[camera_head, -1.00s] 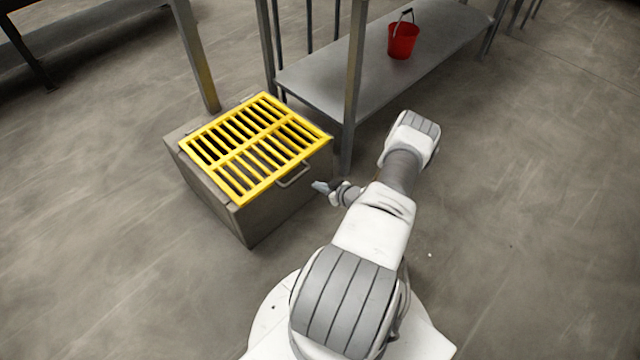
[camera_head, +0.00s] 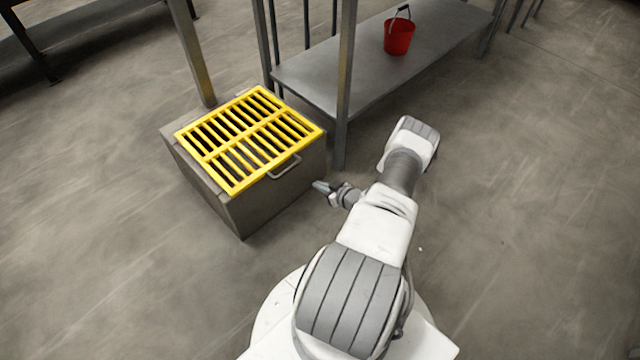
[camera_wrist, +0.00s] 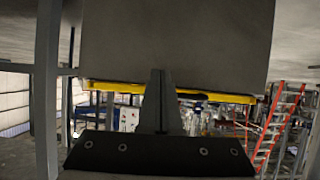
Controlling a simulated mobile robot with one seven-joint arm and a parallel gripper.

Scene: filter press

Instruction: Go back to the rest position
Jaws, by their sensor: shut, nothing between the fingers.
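My gripper (camera_head: 319,186) is at the end of my bent arm, low over the floor and just right of a grey box with a yellow grate on top. It is shut and empty, its tip pointing toward the box. In the wrist view the closed fingers (camera_wrist: 159,88) show in front of the box's plain grey side (camera_wrist: 175,40), with the yellow grate edge below it in that picture. The gripper looks apart from the box (camera_head: 238,212). The box's grey handle (camera_head: 284,168) stands out near its top, above and left of my gripper.
The yellow grate (camera_head: 250,138) lies flat on the box. A metal rack with a grey shelf (camera_head: 370,65) and upright posts (camera_head: 346,90) stands behind. A red bucket (camera_head: 398,38) sits on the shelf. An orange ladder (camera_wrist: 275,125) shows in the wrist view. Floor at right (camera_head: 530,220) is clear.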

